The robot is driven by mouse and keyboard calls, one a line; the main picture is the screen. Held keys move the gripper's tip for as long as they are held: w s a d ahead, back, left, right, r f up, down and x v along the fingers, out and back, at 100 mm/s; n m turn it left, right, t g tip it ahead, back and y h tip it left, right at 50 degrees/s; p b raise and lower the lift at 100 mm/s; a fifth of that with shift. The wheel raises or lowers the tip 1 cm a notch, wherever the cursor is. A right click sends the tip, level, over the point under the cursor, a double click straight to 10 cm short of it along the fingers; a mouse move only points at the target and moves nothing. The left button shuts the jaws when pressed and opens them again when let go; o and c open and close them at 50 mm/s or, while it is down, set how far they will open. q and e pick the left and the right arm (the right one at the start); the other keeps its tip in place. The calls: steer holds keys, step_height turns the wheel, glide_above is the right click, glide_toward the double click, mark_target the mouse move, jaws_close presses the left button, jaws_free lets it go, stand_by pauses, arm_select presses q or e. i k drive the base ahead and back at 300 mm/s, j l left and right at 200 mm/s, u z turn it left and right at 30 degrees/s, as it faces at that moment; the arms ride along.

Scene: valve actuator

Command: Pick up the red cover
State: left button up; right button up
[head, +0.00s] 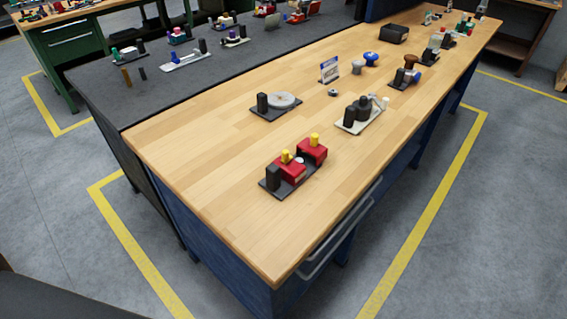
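Two red block-like parts, one nearer (289,173) and one farther right (313,152), sit on a dark base plate (276,191) near the front of the wooden bench. Each has a yellow knob on top. A small pale part (299,160) shows between the red parts. I cannot tell which red part is the cover. Neither of my grippers is in view.
The wooden bench top (210,150) is clear around the red parts. Behind them are a plate with a grey disc (283,100) and a plate with dark grey fittings (360,110). A grey handle rail (345,228) runs along the bench's right side. Yellow lines mark the floor.

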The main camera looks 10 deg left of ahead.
mark_target(291, 164)
steer(key=u, duration=0.7)
steer(key=i+l+u, duration=0.1)
steer(key=l+u, duration=0.8)
steer(key=k+l+u, duration=0.1)
steer(key=l+u, duration=0.25)
steer(key=l, duration=0.4)
steer(key=k+l, duration=0.1)
steer(key=l, duration=0.85)
steer(key=k+u, duration=0.05)
